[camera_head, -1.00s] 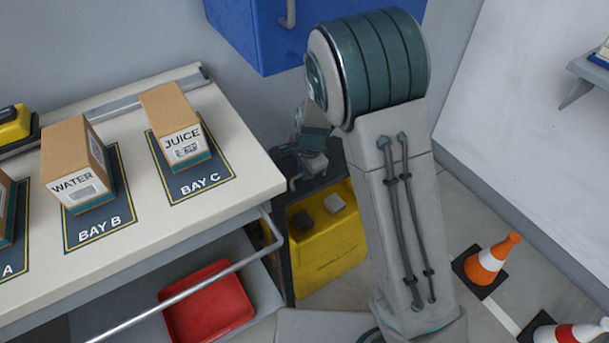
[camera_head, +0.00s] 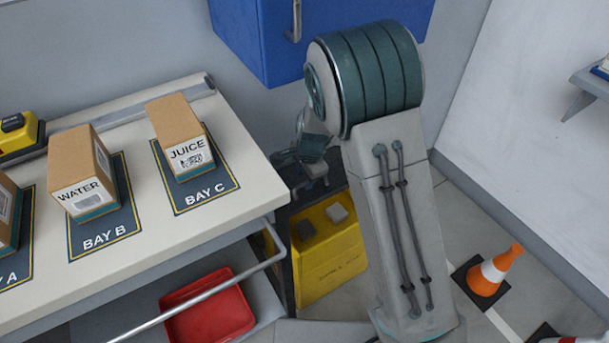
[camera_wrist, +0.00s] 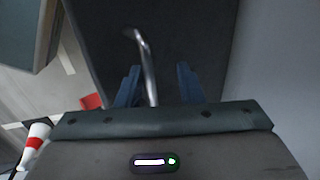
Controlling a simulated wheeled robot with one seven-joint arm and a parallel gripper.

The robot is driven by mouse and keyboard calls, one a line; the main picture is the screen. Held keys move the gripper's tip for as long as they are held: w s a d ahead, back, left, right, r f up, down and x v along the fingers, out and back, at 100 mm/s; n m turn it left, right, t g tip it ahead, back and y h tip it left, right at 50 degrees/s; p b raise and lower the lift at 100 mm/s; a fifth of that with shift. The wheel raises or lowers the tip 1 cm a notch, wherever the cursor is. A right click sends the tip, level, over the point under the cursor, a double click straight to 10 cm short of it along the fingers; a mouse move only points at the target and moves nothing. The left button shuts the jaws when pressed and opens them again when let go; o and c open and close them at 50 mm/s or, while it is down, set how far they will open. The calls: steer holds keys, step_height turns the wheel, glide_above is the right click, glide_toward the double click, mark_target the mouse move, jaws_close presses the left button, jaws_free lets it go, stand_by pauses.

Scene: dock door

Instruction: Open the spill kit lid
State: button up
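The spill kit (camera_head: 330,268) is a yellow box on the floor, right of the bench, with a dark top partly hidden by my arm. My gripper (camera_head: 314,180) is above its back part, small and partly hidden in the head view. In the wrist view, my gripper (camera_wrist: 158,85) has its two blue fingers apart. A curved metal handle (camera_wrist: 148,65) runs between them, in front of a dark panel (camera_wrist: 105,45) that looks like the kit's lid. I see no clear contact between fingers and handle. The head view does not clearly show the lid's edge.
The bench (camera_head: 225,225) with WATER (camera_head: 80,170) and JUICE (camera_head: 178,135) boxes stands close on the left. A red tray (camera_head: 208,310) is below it. A blue cabinet (camera_head: 315,40) hangs above. An orange cone (camera_head: 492,272) stands on the floor at right.

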step_height(320, 180, up, 7)
steer(key=s+d+p, duration=0.1)
steer(key=shift+s+r, duration=0.15)
steer(key=shift+r, duration=0.05)
stand_by(0.5)
steer(key=s+d+r+n+p, duration=0.25)
steer(key=s+d+r, duration=0.2)
steer(key=r, duration=0.25)
steer(key=s+d+r+n+p, duration=0.25)
steer(key=s+d+r, duration=0.2)
steer(key=r, duration=0.25)
steer(key=s+d+r+n+p, duration=0.2)
steer(key=s+d+r+n, duration=0.1)
steer(key=s, duration=0.3)
steer(key=s+d+r+n+t+h+p, duration=0.1)
steer(key=s+d+r+n+p, duration=0.1)
steer(key=s+d+r, duration=0.3)
steer(key=shift+s+n, duration=0.5)
steer(key=shift+s, duration=0.75)
